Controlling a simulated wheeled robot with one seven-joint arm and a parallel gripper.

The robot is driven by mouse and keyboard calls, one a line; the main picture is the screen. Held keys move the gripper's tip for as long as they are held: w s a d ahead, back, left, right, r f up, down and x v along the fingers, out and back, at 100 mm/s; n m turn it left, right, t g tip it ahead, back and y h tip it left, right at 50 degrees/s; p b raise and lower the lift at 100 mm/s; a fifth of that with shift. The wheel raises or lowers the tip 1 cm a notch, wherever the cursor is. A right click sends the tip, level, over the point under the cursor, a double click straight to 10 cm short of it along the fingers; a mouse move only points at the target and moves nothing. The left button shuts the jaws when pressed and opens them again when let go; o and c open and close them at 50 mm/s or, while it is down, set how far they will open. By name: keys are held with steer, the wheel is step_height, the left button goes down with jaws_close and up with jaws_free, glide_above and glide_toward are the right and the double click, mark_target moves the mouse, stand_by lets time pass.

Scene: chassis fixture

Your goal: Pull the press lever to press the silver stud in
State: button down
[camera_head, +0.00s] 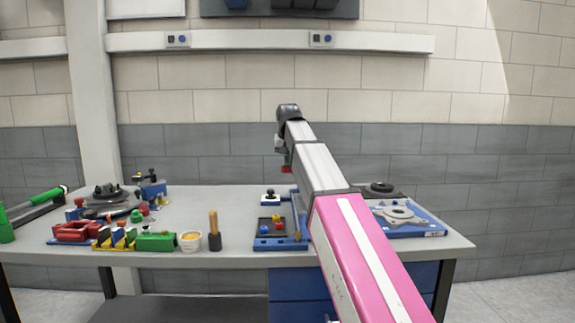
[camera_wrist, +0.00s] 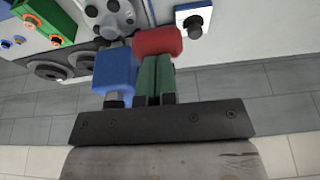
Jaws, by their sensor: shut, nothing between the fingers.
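My gripper (camera_head: 286,153) is at the end of the outstretched arm, above the rear part of the bench. In the wrist view its two green fingers (camera_wrist: 154,78) are together with nothing between them. A red rounded grip (camera_wrist: 158,40), likely the press lever's, lies just past the fingertips; it also shows as a small red piece (camera_head: 287,168) below the gripper. Whether the fingers touch it I cannot tell. A blue block (camera_wrist: 115,70), perhaps part of the press, stands beside the fingers. A grey plate (camera_wrist: 105,18) bears small round fittings; I cannot single out the silver stud. My arm hides much of the press.
A white block with a black knob (camera_head: 270,198) and a dark tray (camera_head: 267,225) stand left of the arm. A blue fixture with a grey plate (camera_head: 425,222) lies right. Several coloured fixtures, a white cup (camera_head: 190,241) and a wooden-handled tool (camera_head: 214,232) fill the bench's left.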

steer(key=shift+w+r, duration=0.2)
steer(key=shift+r, duration=0.9)
steer(key=shift+w+r, duration=0.15)
steer(key=shift+r, duration=0.9)
steer(key=shift+w+r, duration=0.2)
steer(key=shift+r, duration=1)
steer(key=shift+s, duration=0.1)
